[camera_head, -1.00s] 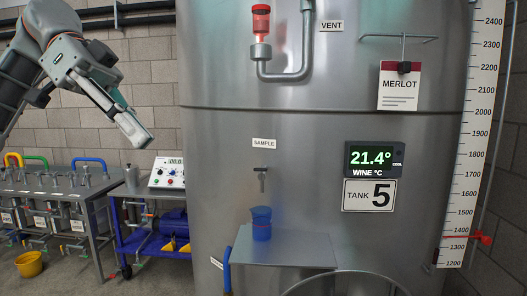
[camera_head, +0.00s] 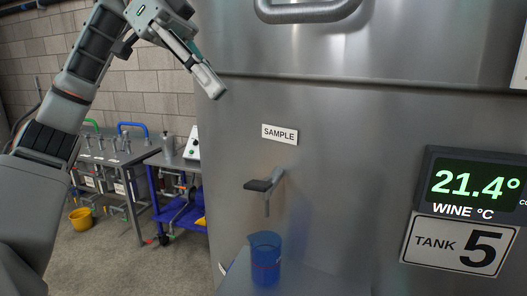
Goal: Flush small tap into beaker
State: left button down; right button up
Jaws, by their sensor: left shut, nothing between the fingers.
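The small sample tap (camera_head: 267,188) sticks out of the steel tank (camera_head: 350,130), below a white SAMPLE label (camera_head: 280,134). Its dark handle points left and its thin spout points down. A blue see-through beaker (camera_head: 265,262) stands upright on a metal shelf (camera_head: 318,284) under the tap. I cannot tell its contents. My left gripper (camera_head: 216,91) is shut and empty, above and to the left of the tap, apart from it. My right gripper is not in view.
A display (camera_head: 475,185) and a TANK 5 sign (camera_head: 459,246) are on the tank at right. A blue trolley (camera_head: 183,212), a bench with valves (camera_head: 107,155) and a yellow bucket (camera_head: 81,219) stand at left. The space before the tap is clear.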

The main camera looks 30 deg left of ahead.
aim_at(250, 183)
pick_arm(q)
jog(key=x, duration=0.4)
jog(key=s+a+f+x, duration=0.1)
jog(key=x, duration=0.3)
jog(key=f+x, duration=0.1)
jog(key=x, duration=0.3)
jog(key=shift+s+a+f, duration=0.15)
jog(key=shift+a, duration=0.05)
jog(key=shift+d+f, duration=0.1)
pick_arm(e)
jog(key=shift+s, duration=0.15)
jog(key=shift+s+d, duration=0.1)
pick_arm(q)
jog(key=shift+s+f+t+b, duration=0.1)
jog(key=shift+f+t+b, duration=0.1)
jog(key=shift+t+b, duration=0.25)
jog(key=m+t+b, duration=0.1)
jog(key=s+f+m+t+y+b, duration=0.1)
jog(key=t, duration=0.1)
jog(key=shift+s+d+f, duration=0.1)
jog(key=shift+f, duration=0.15)
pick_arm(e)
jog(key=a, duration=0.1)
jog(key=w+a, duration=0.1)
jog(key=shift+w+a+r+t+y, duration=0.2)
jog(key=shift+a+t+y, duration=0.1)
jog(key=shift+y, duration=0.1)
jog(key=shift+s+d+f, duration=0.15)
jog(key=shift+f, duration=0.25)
